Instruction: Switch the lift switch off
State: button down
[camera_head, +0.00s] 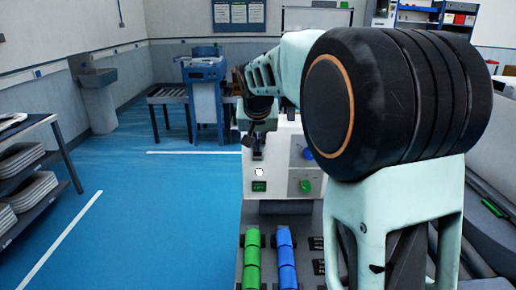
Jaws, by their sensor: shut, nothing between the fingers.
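A white control panel (280,180) stands in the middle of the view. On its left side are a small round white control (259,172) with a dark outline and a small green rectangular switch (259,187) below it. A green knob (304,186) and a partly covered blue knob (308,154) sit to the right. I cannot tell which control is the lift switch, or its position. My gripper (258,154) is shut and empty, pointing down in front of the panel's upper left, just above the white control. Contact cannot be told. My arm hides the panel's upper right.
Green rollers (252,262) and blue rollers (286,262) lie below the panel. A dark shelf rack (52,160) with white parts stands at the left. A blue workstation (205,90) and a grey basin (98,95) stand behind.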

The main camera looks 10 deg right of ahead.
jog(key=shift+s+a+f+t+h+b, duration=0.1)
jog(key=shift+s+f+t+h+b, duration=0.45)
jog(key=shift+b, duration=2.35)
jog(key=shift+w+f+t+y+b, duration=0.1)
jog(key=shift+t+y+b, duration=0.2)
jog(key=shift+t+b, duration=1.7)
jog(key=shift+s+a+f+g+h+b, duration=0.15)
jog(key=shift+s+f+g+b, duration=0.15)
jog(key=shift+b, duration=3.55)
